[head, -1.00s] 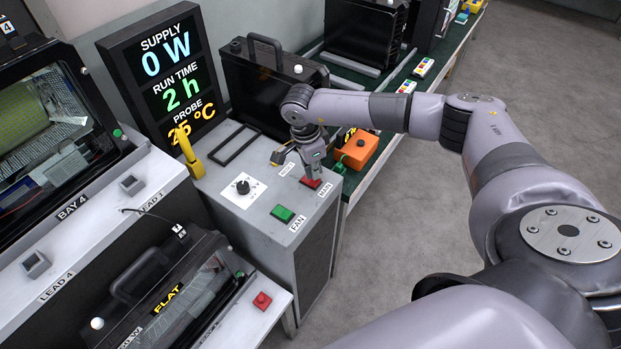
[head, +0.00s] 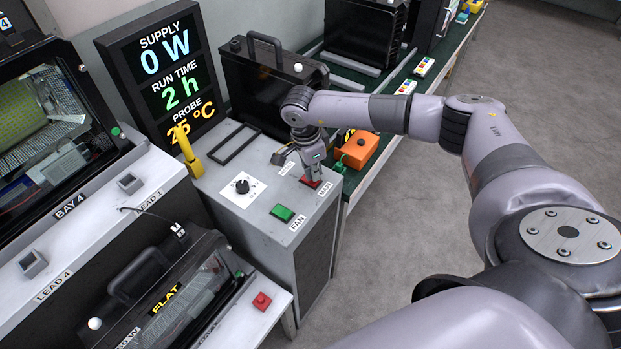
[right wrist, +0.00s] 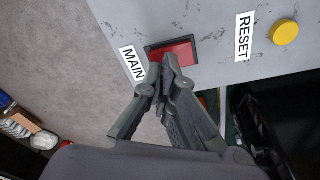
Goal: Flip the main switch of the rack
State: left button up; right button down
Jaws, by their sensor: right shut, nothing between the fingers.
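The main switch is a red rocker in a dark frame; in the right wrist view the switch (right wrist: 181,51) lies beside the MAIN label (right wrist: 131,64). In the head view the switch (head: 307,183) is partly hidden behind my fingers. My right gripper (head: 316,178) points down at it from above. In the right wrist view the gripper (right wrist: 168,72) is shut and empty, and its fingertips overlap the switch's lower left part. I cannot tell whether they press on it. The display (head: 165,75) reads SUPPLY 0 W. My left gripper is not in view.
The grey rack top (head: 225,165) also bears a green FAN switch (head: 282,212), a dial (head: 242,186) and a yellow RESET button (right wrist: 285,32). A yellow handle-like part (head: 187,150) stands at its left. An orange box (head: 357,150) sits behind it on the green bench.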

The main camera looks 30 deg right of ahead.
jog(key=shift+f+b, duration=0.5)
jog(key=shift+f, duration=0.1)
jog(key=shift+s, duration=0.1)
jog(key=shift+r+p, duration=0.6)
jog(key=shift+r, duration=0.2)
jog(key=shift+r+p, duration=1.55)
jog(key=shift+r, duration=1.2)
